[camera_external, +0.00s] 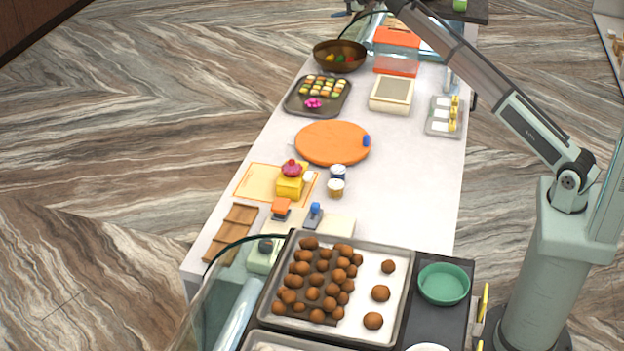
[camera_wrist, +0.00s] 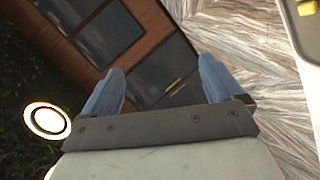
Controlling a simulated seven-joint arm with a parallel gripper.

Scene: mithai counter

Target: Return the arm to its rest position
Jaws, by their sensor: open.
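My gripper (camera_wrist: 160,84) shows in the wrist view with its two blue-grey fingers spread wide apart. Nothing is between the fingers. Behind them are brown cabinet-like panels with dark panes, a strip of streaked floor and dark foliage. In the external view my arm reaches from its base at the right up to the top edge, over the far end of the counter (camera_external: 420,190). The arm's far end is cut off or too small there to make out the fingers.
A tray of brown balls (camera_external: 402,262) and a green bowl (camera_external: 444,285) are at the near end. An orange disc (camera_external: 333,143), a skewer tray (camera_external: 298,108), a brown bowl (camera_external: 340,58) and an orange-lidded box (camera_external: 397,38) stand farther back. The counter's right middle is clear.

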